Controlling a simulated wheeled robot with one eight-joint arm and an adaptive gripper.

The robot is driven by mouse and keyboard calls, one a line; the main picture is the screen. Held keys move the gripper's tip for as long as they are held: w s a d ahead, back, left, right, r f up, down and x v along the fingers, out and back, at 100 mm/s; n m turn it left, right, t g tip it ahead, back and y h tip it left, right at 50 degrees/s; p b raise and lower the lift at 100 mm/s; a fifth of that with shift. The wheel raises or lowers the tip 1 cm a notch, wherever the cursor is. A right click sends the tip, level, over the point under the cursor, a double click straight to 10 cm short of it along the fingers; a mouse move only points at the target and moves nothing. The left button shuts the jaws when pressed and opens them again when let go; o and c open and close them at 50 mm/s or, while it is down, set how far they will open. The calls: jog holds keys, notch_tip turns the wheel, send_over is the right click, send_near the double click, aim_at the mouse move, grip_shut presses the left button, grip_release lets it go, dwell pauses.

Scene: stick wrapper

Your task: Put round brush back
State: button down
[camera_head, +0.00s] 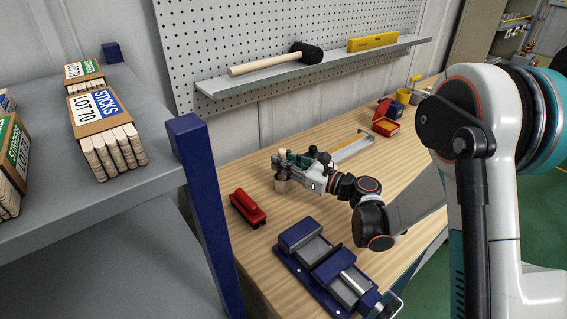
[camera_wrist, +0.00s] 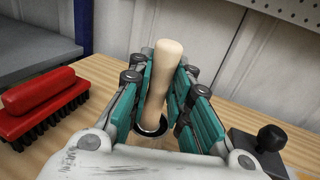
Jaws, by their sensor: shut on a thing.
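The round brush has a pale wooden handle (camera_wrist: 163,80) that stands up, tilted slightly, between the teal finger pads in the wrist view. A dark metal ring shows at its lower end, with the part below mostly hidden. My gripper (camera_wrist: 160,105) is shut on this handle. In the head view my gripper (camera_head: 296,163) is over the wooden bench. The pale handle tip of the round brush (camera_head: 283,155) shows above the fingers, and a round, light part shows below them. I cannot tell whether the brush touches the bench.
A red brush with black bristles (camera_head: 247,208) lies left of my gripper, also in the wrist view (camera_wrist: 42,103). A blue vise (camera_head: 325,267) stands in front.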

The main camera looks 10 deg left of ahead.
jog(key=shift+f, duration=0.15)
jog(key=c, duration=1.5)
grip_release()
jog(key=shift+d+r, duration=0.1)
jog(key=shift+r, duration=0.15)
jog(key=p+v, duration=0.2)
jog(key=v, duration=0.9)
jog(key=shift+s+d+f, duration=0.1)
jog(key=shift+s+d, duration=0.05)
jog(key=shift+d, duration=0.25)
